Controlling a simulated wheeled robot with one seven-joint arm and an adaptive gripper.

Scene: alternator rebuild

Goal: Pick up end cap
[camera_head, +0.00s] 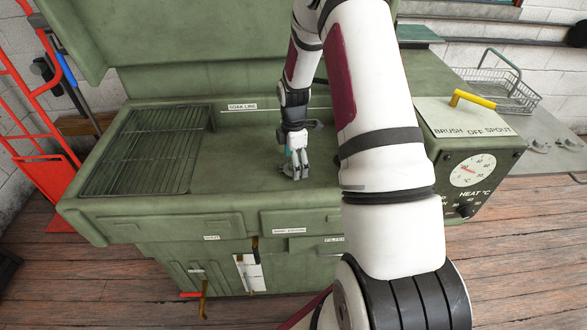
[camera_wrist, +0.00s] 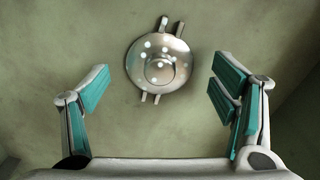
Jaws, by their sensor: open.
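The end cap (camera_wrist: 158,66) is a round, shiny metal piece with holes and small lugs. It lies on the green surface in the wrist view, ahead of and between the fingers, touching neither. My gripper (camera_wrist: 160,95) is open and empty, with teal pads on both fingers. In the head view my gripper (camera_head: 297,172) points down at the green bench top, right of the wire rack. The end cap cannot be made out in the head view; my gripper and arm may hide it.
A wire rack (camera_head: 147,150) fills the left of the green washer basin (camera_head: 235,180). A raised lid (camera_head: 190,45) stands behind. A control box with a heat dial (camera_head: 472,170) and a wire basket (camera_head: 500,85) are at right. Bare surface surrounds the gripper.

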